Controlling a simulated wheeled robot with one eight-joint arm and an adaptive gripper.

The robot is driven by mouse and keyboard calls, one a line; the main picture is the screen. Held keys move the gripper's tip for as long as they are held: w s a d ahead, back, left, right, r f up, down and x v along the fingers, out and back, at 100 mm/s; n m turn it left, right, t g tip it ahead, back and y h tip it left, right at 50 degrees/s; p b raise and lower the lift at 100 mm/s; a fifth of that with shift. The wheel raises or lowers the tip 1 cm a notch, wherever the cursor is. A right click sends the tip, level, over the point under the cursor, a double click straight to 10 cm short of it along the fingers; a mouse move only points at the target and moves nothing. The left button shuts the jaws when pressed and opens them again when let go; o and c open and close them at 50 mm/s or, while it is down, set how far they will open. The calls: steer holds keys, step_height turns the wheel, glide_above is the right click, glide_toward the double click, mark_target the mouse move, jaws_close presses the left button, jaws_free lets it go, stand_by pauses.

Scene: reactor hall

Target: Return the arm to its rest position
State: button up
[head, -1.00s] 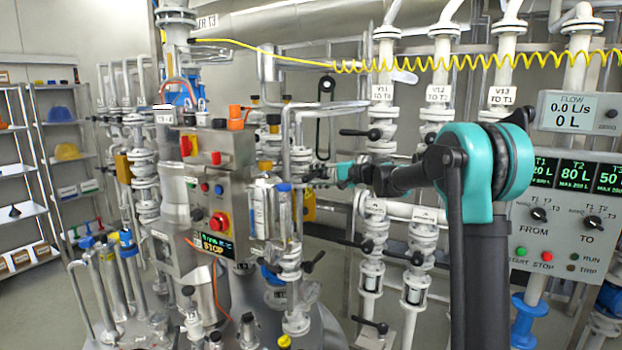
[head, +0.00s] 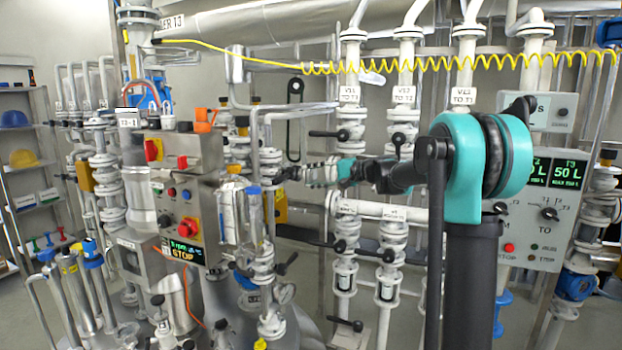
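My arm fills the right half of the head view. A dark upright link rises to a large teal joint, and a dark forearm runs left from it, away from the camera, to a smaller teal wrist. My gripper (head: 286,174) is at the far end, small in the picture, in front of or among the white pipes and valves. Its fingers blend with the pipework, so I cannot tell whether they are open or shut, or whether they touch anything.
White valve pipes (head: 397,230) stand behind my arm. A grey tank panel (head: 550,225) is at the right, partly hidden by my arm. A yellow coiled cable (head: 450,64) hangs above.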

steer(key=s+d+f+n+h, duration=0.1)
steer(key=s+d+f+h, duration=0.4)
steer(key=s+f, duration=0.7)
steer(key=s+d+f+n+h, duration=0.1)
steer(key=s+d+f+h, duration=0.4)
steer(key=s+d+f, duration=0.5)
steer(key=s+d+f+n+g+h, duration=0.1)
steer(key=s+d+f+h, duration=0.3)
steer(key=s+d+f, duration=0.4)
steer(key=s+f+n, duration=0.1)
steer(key=s+f, duration=0.4)
steer(key=s, duration=0.4)
steer(key=shift+s+d+f+h, duration=0.15)
steer(key=shift+s+f+h, duration=0.15)
steer(key=shift+h, duration=0.1)
steer(key=shift+w, duration=0.1)
